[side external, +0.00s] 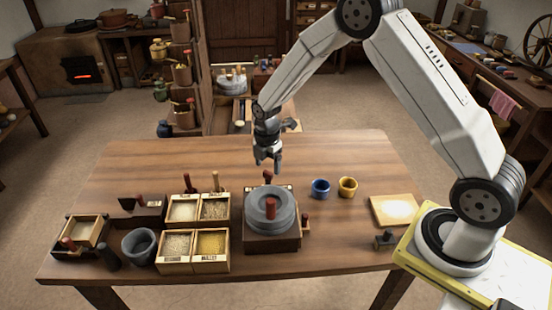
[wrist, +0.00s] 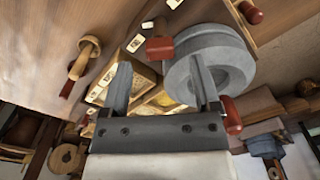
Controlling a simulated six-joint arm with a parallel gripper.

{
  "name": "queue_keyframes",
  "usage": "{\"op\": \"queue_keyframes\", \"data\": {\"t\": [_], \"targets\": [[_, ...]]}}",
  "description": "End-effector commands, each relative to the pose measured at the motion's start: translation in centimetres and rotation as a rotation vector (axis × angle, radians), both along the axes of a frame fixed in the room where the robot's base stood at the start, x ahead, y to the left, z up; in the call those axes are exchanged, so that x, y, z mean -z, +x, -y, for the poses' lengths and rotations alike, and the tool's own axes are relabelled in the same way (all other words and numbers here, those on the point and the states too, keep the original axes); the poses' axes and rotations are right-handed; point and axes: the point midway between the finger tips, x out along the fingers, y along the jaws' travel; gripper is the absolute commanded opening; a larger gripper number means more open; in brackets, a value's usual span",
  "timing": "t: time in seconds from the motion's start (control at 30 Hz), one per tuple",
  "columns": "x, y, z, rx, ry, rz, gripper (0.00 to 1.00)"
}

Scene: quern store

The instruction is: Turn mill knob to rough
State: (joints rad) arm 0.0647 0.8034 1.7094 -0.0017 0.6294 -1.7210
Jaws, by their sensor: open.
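The mill has grey round stones (side external: 268,222) on a wooden base, with an upright red handle (side external: 270,207). A small red knob (side external: 267,175) shows at the back of the mill, beside pale label plates. In the wrist view the stones (wrist: 232,62) are at the upper right, and the red knob (wrist: 160,48) is beside them, near several pale plates (wrist: 136,43). The plates' words are unreadable, so its setting is unclear. My gripper (side external: 267,166) is open, empty and pointing down above the mill's back edge. Its fingers also show in the wrist view (wrist: 160,66), apart from the knob.
Another red knob (side external: 306,219) sticks out at the base's right. Grain boxes (side external: 195,250) and a grey mortar (side external: 139,245) stand left. A blue cup (side external: 320,188), a yellow cup (side external: 347,187) and a pale board (side external: 396,210) are right. The table's back left is clear.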

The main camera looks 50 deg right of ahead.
Motion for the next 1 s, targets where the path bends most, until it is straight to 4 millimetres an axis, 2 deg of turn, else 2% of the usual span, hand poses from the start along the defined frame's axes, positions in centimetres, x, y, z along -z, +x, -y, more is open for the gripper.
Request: {"op": "queue_keyframes", "data": {"t": [0.1,0.3,0.67,0.9,0.93,1.0], "targets": [[1.3,0.0,0.0,0.0,0.0,-0.001,0.79],[2.7,0.0,0.0,0.0,-0.001,0.0,0.79],[3.0,0.0,0.0,0.0,-0.001,0.001,0.79],[2.9,0.0,0.0,0.0,-0.001,0.001,0.03],[2.9,0.0,0.0,0.0,-0.001,0.001,0.0],[2.9,0.0,0.0,0.001,-0.001,0.001,0.0]]}}
